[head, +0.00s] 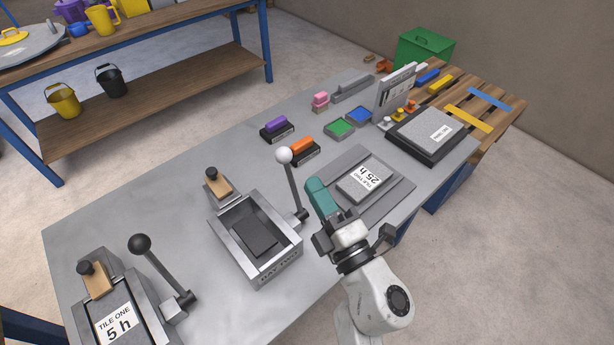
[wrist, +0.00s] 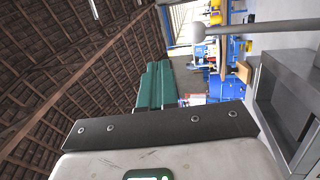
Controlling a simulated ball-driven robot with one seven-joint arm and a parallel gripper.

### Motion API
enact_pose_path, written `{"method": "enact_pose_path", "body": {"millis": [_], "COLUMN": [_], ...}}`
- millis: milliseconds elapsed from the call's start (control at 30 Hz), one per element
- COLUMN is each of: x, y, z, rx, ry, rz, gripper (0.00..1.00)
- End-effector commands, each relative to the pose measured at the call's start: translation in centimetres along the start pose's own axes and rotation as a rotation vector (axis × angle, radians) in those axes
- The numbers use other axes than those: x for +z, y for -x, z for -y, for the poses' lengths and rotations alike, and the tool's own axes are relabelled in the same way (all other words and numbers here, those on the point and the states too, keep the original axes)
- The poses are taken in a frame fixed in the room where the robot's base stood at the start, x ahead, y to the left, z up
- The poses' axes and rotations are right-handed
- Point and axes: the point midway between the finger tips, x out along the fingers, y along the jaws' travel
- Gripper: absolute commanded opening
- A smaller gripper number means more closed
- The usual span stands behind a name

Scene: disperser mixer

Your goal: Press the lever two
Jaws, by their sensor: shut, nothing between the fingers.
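A lever with a white ball knob (head: 285,156) stands nearly upright at the right side of the middle metal fixture (head: 222,222). The white knob also shows at the top of the wrist view (wrist: 196,31), with its rod running right. My gripper (head: 316,186), with teal fingers, is shut and empty, to the right of and a little below this knob in the head view, apart from it. The shut fingers fill the middle of the wrist view (wrist: 156,84). A second lever, with a black knob (head: 139,243), stands by the tile one fixture at the lower left.
A flat grey plate with the tile two block (head: 365,180) lies just beyond my gripper. Orange (head: 302,146) and purple (head: 276,125) blocks sit behind the white-knobbed lever. The grey table (head: 130,200) is clear at its left back.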

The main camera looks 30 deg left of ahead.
Motion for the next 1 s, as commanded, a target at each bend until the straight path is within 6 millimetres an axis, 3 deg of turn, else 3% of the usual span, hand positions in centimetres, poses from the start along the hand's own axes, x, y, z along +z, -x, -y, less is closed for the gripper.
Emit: {"method": "enact_pose_path", "body": {"millis": [200,333,1000], "x": [0.0,-0.1,0.0], "y": [3.1,4.0,4.4], "z": [-1.6,-2.0,-2.2], "rx": [0.001,0.001,0.001], "ry": [-0.001,-0.001,-0.001], "rz": [0.003,0.0,0.001], "gripper": [0.0,0.0,0.0]}}
